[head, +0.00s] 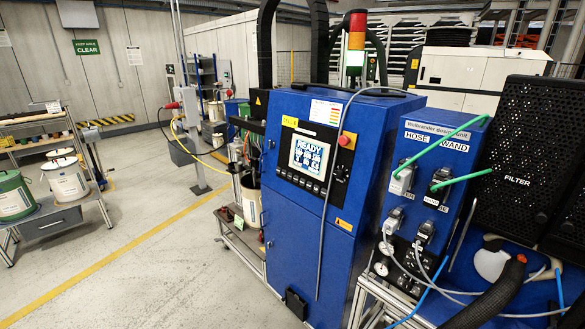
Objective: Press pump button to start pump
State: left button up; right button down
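A tall blue machine cabinet (345,235) stands in the middle of the head view. Its front panel carries a lit screen (308,156) that reads READY. A row of small dark buttons (300,181) runs under the screen. A red stop knob (345,141) is at the panel's upper right, with small dark round controls (341,173) below it. I cannot tell which control is the pump button, as the labels are too small. Neither of my grippers is in view.
A blue dosing unit (432,150) with HOSE and WAND labels and green tubes stands to the right. A black hose (490,300) and a black FILTER panel (515,150) are at far right. A cart with buckets (65,180) is at left. The floor (150,270) before the cabinet is clear.

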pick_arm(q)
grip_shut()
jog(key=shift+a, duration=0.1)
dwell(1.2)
